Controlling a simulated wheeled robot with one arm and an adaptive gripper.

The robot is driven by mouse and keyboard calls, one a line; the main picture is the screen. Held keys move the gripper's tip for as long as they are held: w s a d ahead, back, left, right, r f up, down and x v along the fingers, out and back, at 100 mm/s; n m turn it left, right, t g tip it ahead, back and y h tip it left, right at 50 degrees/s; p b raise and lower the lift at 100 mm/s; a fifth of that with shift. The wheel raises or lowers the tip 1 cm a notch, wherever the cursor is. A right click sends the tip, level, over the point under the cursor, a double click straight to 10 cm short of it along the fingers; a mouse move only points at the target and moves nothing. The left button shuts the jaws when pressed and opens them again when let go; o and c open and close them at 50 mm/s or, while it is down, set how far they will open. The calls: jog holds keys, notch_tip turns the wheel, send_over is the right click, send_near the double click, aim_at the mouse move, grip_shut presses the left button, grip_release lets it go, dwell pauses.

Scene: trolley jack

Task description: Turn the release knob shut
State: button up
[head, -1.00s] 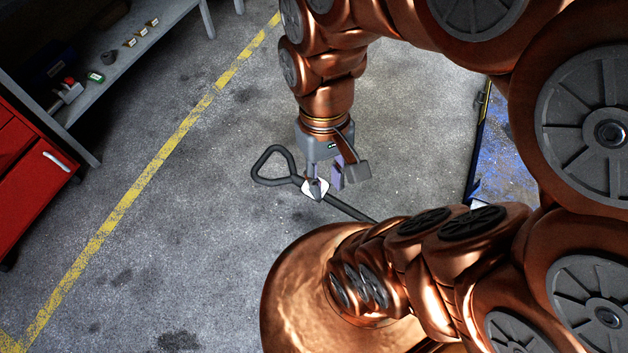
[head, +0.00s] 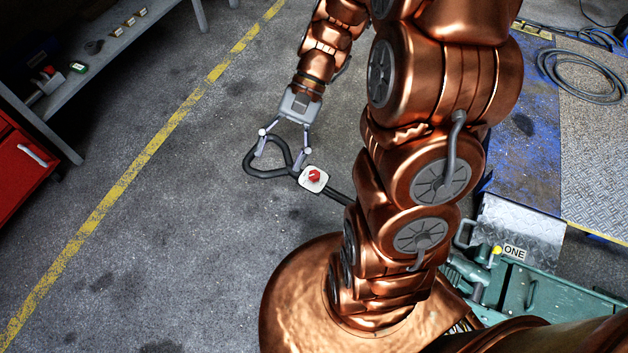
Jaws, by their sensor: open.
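The red release knob (head: 314,175) sits on a white plate (head: 308,185) on the dark jack handle. The handle ends in a black looped grip (head: 262,172) to the left of the plate. My gripper (head: 281,157) is open, its two fingers spread above the looped grip, up and left of the knob. I cannot tell whether a finger touches the loop. The green trolley jack body (head: 545,300) shows at the lower right. My arm hides the part of the handle between.
A grey shelf (head: 110,60) with small items and a red cabinet (head: 22,165) stand at the left. A blue platform (head: 530,120) and a coiled hose (head: 585,78) lie at the right. The floor left of the handle is free.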

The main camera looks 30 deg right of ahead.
jog(key=w+d+f+m+t+y+b, duration=0.1)
jog(key=w+d+f+m+y+b, duration=0.15)
jog(key=f, duration=0.25)
jog(key=w+d+f+m+t+y+b, duration=0.1)
jog(key=w+f+b, duration=0.25)
jog(key=f, duration=0.25)
jog(key=m+t+y+b, duration=0.2)
jog(key=m+t+b, duration=1.15)
jog(key=b, duration=0.25)
send_near(314, 174)
jog(key=x, duration=0.4)
jog(key=b+x, duration=0.1)
jog(key=x, duration=0.3)
jog(key=shift+w+a+f+b, duration=0.15)
jog(key=shift+a+f+b, duration=0.1)
jog(key=shift+f+b, duration=0.15)
jog(key=shift+w+a+r, duration=0.1)
jog(key=shift+w+a, duration=0.35)
jog(key=shift+a, duration=0.05)
jog(key=shift+c, duration=0.2)
jog(key=c, duration=1.1)
